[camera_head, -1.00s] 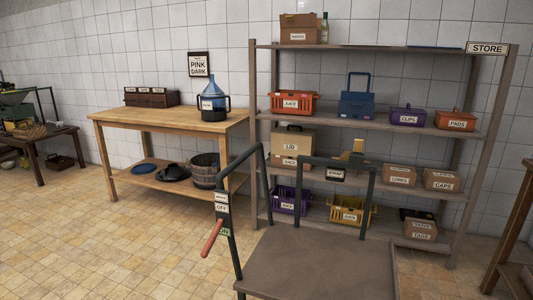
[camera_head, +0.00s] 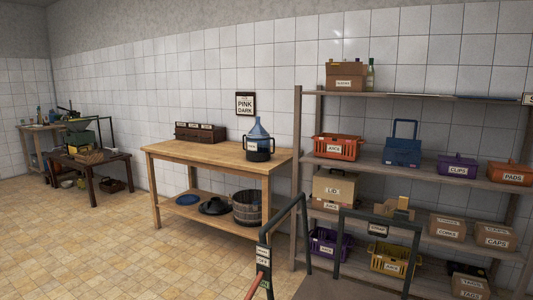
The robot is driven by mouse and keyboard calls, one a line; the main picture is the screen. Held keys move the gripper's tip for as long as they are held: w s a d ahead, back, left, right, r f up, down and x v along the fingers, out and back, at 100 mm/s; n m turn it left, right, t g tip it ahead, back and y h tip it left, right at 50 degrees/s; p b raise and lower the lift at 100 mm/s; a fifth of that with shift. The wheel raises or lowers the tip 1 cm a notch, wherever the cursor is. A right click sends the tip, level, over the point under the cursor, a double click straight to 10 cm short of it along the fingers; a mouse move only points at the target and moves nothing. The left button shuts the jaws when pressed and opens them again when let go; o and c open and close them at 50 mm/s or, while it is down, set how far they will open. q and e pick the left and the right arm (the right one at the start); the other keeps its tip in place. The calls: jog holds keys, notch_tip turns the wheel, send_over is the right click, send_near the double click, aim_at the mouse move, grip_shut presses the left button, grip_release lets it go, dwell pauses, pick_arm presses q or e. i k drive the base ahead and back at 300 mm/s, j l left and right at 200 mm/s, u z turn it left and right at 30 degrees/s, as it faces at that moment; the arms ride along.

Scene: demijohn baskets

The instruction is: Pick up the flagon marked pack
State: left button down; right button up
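A blue flagon (camera_head: 258,130) with a narrow neck stands upright in a dark holder with handles (camera_head: 259,153), near the right end of the wooden table (camera_head: 187,151). A small white label shows on its front, but its writing is too small to read. I cannot tell whether it says pack. Neither my left nor my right gripper shows in the view.
A dark box with labels (camera_head: 200,132) stands farther left on the table; a bucket (camera_head: 247,208) is below. A shelf rack (camera_head: 297,180) with labelled baskets and boxes stands right. A tubular-framed trolley (camera_head: 372,217) is in front of it. Floor (camera_head: 100,240) is clear at left.

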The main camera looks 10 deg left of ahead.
aim_at(258, 141)
jog(key=i+j+u, duration=0.55)
jog(key=u, duration=0.25)
jog(key=i+j+u, duration=0.1)
jog(key=i+u, duration=0.75)
jog(key=i+j+z, duration=0.2)
jog(key=i, duration=0.75)
jog(key=i+l+z, duration=0.2)
jog(key=z, duration=0.2)
jog(key=i+z, duration=0.7)
jog(key=z, duration=0.15)
jog(key=i+j+z, duration=0.1)
jog(key=i+z, duration=0.3)
jog(key=k, duration=0.1)
